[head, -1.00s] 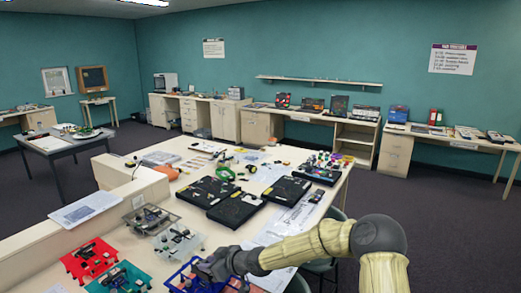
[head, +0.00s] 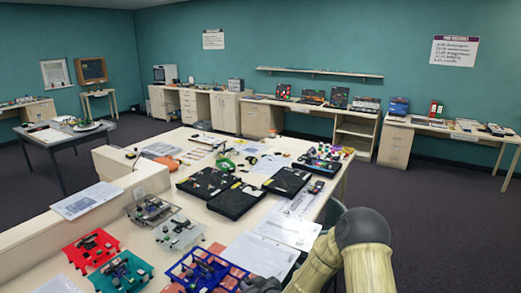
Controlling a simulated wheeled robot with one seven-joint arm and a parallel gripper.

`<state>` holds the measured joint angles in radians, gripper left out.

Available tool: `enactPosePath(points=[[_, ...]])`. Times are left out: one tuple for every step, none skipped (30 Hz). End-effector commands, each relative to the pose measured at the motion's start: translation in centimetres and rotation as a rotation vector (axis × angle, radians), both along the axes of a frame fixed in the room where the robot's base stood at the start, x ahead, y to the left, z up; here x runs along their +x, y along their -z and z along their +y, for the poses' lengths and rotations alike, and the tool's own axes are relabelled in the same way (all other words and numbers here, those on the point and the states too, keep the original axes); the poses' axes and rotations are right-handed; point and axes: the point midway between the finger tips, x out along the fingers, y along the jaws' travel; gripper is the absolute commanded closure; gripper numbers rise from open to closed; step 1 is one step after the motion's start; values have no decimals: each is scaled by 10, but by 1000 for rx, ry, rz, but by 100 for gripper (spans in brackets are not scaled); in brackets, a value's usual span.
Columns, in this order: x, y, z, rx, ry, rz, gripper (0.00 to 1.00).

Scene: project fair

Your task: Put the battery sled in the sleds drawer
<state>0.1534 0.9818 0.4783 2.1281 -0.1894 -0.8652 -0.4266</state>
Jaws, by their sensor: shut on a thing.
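My gripper (head: 262,285) shows only as a dark part at the bottom edge, right of the blue tray. Its fingertips are out of view. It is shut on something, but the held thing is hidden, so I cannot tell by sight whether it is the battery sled. No loose battery sled can be made out for sure. Drawer units stand along the far wall: a left drawer unit (head: 191,108), a middle unit (head: 258,121) and a right unit (head: 397,147). All look closed, and I cannot tell which drawer is for sleds.
The near table (head: 190,210) holds a blue tray (head: 205,271), a red tray (head: 92,249), a teal tray (head: 124,272), several black cases (head: 237,200) and papers (head: 262,254). A grey table (head: 62,138) stands at left. Dark carpet (head: 420,195) is free at right.

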Motion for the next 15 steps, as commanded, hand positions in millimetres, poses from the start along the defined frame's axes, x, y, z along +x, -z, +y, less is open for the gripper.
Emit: enactPosePath(points=[[-6,12,-19,-1,60,7,98],[-9,18,-30,-1,95,8,98],[-13,25,-44,-3,142,7,98],[-16,30,-55,-2,178,8,98],[-19,34,-66,-2,212,7,98],[-24,39,-81,-3,258,6,98],[-28,43,-91,-2,287,6,98],[-31,46,-102,-2,319,6,98],[-36,49,-114,-1,355,5,98],[-39,52,-122,-2,379,4,98],[-43,54,-130,-1,401,3,98],[-47,56,-140,-1,428,4,98],[-50,57,-147,0,449,2,98],[-53,58,-153,-1,465,2,98],[-57,60,-161,-1,487,2,98]])
